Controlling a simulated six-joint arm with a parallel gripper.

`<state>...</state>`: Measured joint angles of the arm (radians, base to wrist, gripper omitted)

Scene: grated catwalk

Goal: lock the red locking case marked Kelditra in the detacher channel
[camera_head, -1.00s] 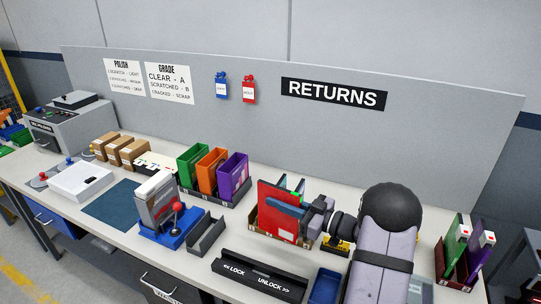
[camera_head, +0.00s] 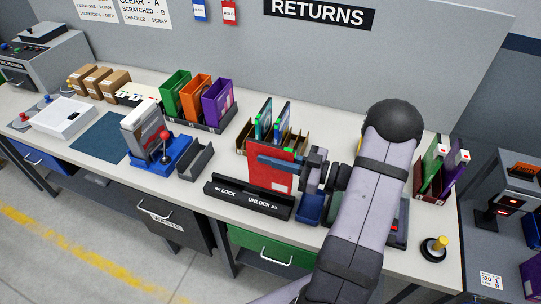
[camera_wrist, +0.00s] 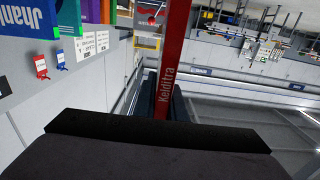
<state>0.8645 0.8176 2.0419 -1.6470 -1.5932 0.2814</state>
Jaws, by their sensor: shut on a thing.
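The red locking case (camera_head: 268,178) is upright in my gripper (camera_head: 290,163), which is shut on it. A blue-grey finger lies across its near face. In the wrist view the case shows edge-on as a red spine marked Kelditra (camera_wrist: 168,85). The black detacher channel (camera_head: 235,201), marked LOCK to the left and UNLOCK to the right, lies on the bench. The case's lower edge is at the right half of the channel, seen just above its front wall. I cannot tell whether it sits in the slot or hovers over it.
A brown rack (camera_head: 246,145) with several cases stands behind. A blue bin (camera_head: 312,208) is right of the channel. A grey tray (camera_head: 195,163) and a blue device with a red lever (camera_head: 165,150) are to the left. A rack with green and purple cases (camera_head: 435,185) stands right.

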